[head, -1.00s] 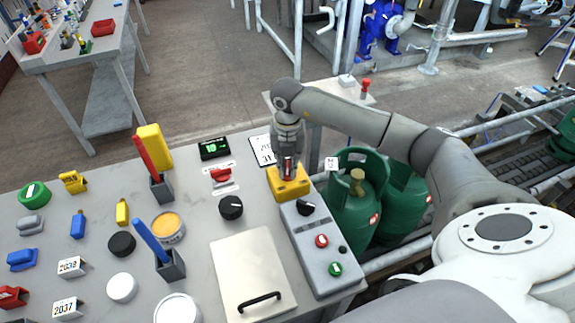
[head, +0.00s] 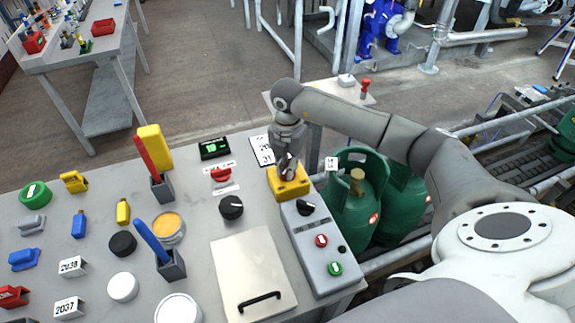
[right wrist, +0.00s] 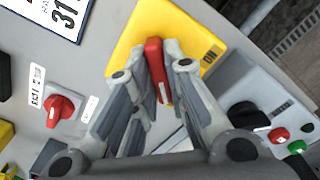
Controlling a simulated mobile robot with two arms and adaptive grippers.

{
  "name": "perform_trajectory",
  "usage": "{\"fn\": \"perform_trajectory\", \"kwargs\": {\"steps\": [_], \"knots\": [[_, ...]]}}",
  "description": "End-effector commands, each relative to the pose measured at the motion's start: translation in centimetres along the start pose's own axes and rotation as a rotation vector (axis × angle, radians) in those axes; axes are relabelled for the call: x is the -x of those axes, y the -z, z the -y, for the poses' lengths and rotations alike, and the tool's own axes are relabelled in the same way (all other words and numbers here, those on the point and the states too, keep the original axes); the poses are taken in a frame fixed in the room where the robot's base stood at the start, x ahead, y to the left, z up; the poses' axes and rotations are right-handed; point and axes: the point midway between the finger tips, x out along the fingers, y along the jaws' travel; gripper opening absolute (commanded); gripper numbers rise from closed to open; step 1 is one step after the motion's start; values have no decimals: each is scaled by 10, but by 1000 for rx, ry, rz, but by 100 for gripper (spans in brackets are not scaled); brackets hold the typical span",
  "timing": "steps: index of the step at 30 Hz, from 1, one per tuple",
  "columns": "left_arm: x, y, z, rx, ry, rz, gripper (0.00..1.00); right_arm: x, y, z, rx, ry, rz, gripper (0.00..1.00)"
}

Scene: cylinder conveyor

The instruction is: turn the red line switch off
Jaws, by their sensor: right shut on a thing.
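The red line switch is a red handle (right wrist: 156,70) on a yellow base plate (right wrist: 140,28), with an "ON" label at the right side of the plate in the right wrist view. My right gripper (right wrist: 158,75) is shut on the red handle, one finger on each side. In the head view the yellow base (head: 289,184) sits at the back right of the grey table, and my right gripper (head: 288,168) reaches down onto it, hiding most of the handle. My left gripper is not in view.
A smaller red rotary knob (head: 221,174) and a black knob (head: 231,207) lie left of the switch. A grey control box (head: 318,252) with red and green buttons stands in front. Green gas cylinders (head: 353,212) stand right of the table.

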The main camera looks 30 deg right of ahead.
Motion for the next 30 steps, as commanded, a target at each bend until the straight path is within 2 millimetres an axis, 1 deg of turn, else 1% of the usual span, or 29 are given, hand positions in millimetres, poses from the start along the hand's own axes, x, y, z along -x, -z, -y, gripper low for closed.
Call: {"fn": "perform_trajectory", "kwargs": {"steps": [6, 7, 11, 12, 20, 23, 26, 30], "knots": [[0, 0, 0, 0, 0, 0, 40, 2, -2, -1, -8, -5, 3, 0], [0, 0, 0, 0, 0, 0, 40, 2, -2, -1, -8, -5, 3, 15], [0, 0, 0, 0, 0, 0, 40, 1, -1, -1, -6, -3, 2, 32], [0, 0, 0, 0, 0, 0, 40, 1, -1, 0, -5, -3, 2, 34], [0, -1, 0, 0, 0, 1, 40, 1, -1, 0, -3, -1, 1, 34], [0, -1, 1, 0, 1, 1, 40, 6, -1, -1, -2, -3, 2, 34], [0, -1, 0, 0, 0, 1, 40, 19, -1, -1, -2, -4, 3, 34], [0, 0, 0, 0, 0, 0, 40, 48, -2, -1, -2, -5, 5, 34]]}}
